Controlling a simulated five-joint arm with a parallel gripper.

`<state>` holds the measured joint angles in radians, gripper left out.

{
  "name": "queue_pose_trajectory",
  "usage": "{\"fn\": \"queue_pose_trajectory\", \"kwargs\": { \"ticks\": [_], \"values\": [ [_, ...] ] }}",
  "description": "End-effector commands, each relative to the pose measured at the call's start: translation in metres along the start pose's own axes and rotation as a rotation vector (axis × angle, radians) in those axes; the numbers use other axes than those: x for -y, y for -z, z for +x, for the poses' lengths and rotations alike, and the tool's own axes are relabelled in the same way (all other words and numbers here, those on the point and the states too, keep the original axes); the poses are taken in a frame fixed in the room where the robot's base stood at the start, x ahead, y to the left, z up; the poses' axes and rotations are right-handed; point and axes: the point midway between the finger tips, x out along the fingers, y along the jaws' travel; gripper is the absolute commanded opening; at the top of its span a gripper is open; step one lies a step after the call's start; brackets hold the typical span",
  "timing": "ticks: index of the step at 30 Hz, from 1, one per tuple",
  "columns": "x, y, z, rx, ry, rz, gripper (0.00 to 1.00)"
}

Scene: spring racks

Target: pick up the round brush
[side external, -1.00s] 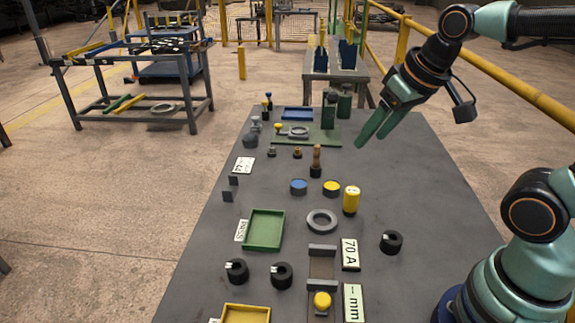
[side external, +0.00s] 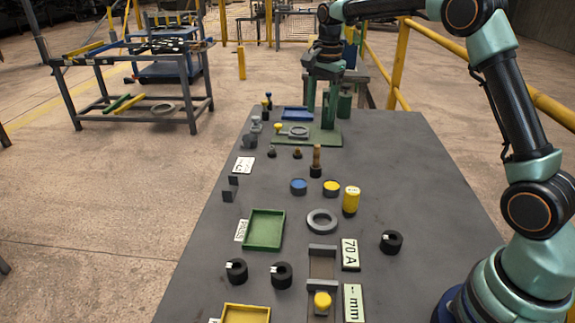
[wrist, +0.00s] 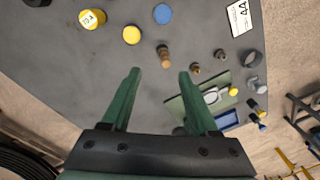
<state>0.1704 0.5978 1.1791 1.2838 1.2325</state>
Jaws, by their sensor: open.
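The round brush (side external: 316,163), which I take to be the upright piece with a brown wooden handle and a dark round base, stands on the grey table near its middle. In the wrist view the brush (wrist: 163,55) lies just past my fingertips, roughly centred between them. My gripper (side external: 321,112) hangs with its green fingers down above the far part of the table, behind the brush in the side view. In the wrist view my gripper (wrist: 160,73) is open, with nothing between the fingers. One finger overlaps the green fixture in the side view, so its tip is hard to separate.
Blue (side external: 299,187) and yellow (side external: 331,188) discs and a yellow cylinder (side external: 351,199) stand nearer than the brush. The table's right side is mostly clear.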

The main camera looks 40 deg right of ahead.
Motion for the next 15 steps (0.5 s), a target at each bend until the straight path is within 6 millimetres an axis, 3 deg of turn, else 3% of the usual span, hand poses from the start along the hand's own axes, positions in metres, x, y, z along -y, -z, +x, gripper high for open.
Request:
{"fn": "queue_pose_trajectory", "kwargs": {
  "ticks": [1, 6, 15],
  "values": [
    [0.005, 0.006, 0.015, 0.006, -0.022, 0.059, 0.60],
    [0.014, 0.021, 0.043, 0.015, -0.064, 0.213, 0.60],
    [0.015, 0.025, 0.073, 0.017, -0.085, 0.284, 0.60]
  ]
}}
